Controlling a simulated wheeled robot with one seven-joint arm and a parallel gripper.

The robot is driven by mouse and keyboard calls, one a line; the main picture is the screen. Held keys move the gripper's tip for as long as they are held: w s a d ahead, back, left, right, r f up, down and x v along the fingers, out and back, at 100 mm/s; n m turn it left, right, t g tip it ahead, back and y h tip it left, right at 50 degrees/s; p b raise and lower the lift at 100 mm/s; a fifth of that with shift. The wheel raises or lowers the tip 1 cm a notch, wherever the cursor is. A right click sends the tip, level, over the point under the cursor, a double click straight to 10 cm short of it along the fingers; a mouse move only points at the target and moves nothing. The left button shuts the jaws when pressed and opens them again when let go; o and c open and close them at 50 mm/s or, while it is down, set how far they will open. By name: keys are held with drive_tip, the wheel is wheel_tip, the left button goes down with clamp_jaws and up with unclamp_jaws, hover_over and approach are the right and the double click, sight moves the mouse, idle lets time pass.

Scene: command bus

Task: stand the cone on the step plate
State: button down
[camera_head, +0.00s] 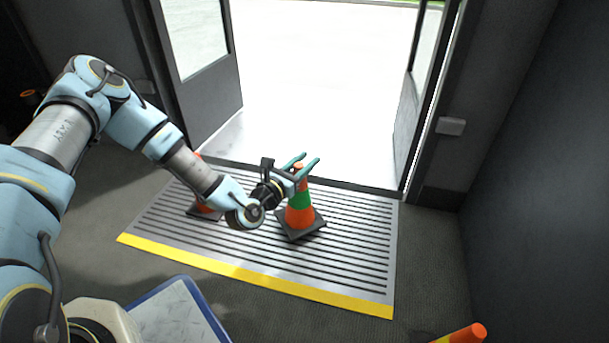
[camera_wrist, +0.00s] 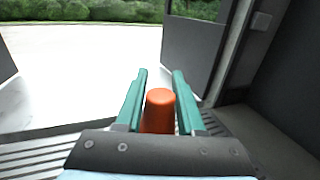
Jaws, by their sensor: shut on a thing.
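An orange cone with a green band (camera_head: 300,215) and a dark square base stands upright at the step plate (camera_head: 345,262), right of its middle. I cannot tell whether its base touches the plate. My gripper (camera_head: 310,158) is shut on the cone near its top. In the wrist view the cone's orange tip (camera_wrist: 159,105) sits between the two green fingers of the gripper (camera_wrist: 160,73). The cone's lower part is hidden there. The step plate is ribbed metal with a yellow front edge.
A second orange cone (camera_head: 205,212) is on the plate's left part, partly hidden behind my arm. Another orange cone (camera_head: 465,335) shows at the bottom right. The doorway behind is open between two door leaves (camera_head: 206,95). A blue-edged panel (camera_head: 178,312) is at the bottom left.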

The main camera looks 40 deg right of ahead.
drive_tip(key=shift+f+b, duration=0.45)
drive_tip(key=shift+f, duration=1.05)
drive_tip(key=shift+f, duration=0.1)
drive_tip(key=c, duration=0.5)
unclamp_jaws()
drive_tip(key=shift+r, duration=0.2)
drive_tip(key=p+v, duration=0.4)
drive_tip(key=v, duration=0.8)
drive_tip(key=shift+s+f, duration=0.1)
